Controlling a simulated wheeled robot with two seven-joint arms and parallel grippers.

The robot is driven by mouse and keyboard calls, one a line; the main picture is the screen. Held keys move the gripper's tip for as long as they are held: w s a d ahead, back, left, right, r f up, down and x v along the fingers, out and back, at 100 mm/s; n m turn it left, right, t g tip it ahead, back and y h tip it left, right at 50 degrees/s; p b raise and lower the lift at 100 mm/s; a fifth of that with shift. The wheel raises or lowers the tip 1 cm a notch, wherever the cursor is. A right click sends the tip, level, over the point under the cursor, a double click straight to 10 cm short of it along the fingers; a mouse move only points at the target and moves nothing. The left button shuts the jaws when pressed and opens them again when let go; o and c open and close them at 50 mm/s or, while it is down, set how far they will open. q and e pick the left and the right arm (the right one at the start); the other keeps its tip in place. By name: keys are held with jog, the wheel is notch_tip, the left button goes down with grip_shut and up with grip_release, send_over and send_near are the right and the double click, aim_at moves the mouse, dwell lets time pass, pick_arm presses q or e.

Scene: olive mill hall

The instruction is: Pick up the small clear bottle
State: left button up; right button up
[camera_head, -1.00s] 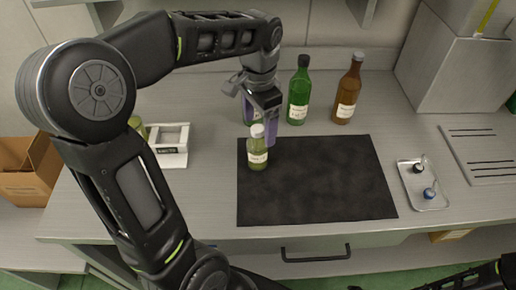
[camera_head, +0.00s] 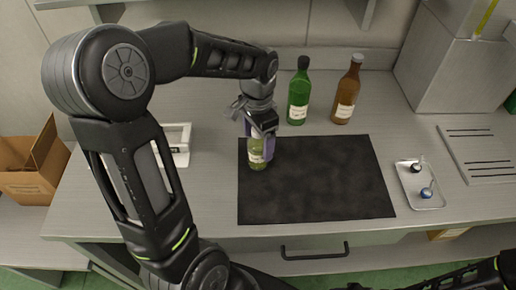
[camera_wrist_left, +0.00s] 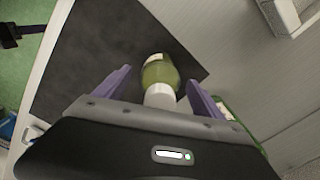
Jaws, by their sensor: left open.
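The small clear bottle (camera_head: 257,162) holds yellow-green liquid and has a white label. It stands upright at the left back corner of the black mat (camera_head: 320,185). My left gripper (camera_head: 262,150) is over its top, which hides the cap in the head view. In the left wrist view the white cap and body of the bottle (camera_wrist_left: 160,75) show between the two purple fingers (camera_wrist_left: 160,85). The fingers are open, with a gap on each side of the bottle. My right gripper is not in view.
A green bottle (camera_head: 299,92) and a brown bottle (camera_head: 346,92) stand behind the mat. A small tray (camera_head: 421,196) with little capped items lies right of it. A white device (camera_head: 177,145) stands to the left, partly behind my arm. The mat's middle is clear.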

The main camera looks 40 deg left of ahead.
pick_arm(q)
jog(key=shift+c, duration=0.5)
grip_shut()
dwell(0.7)
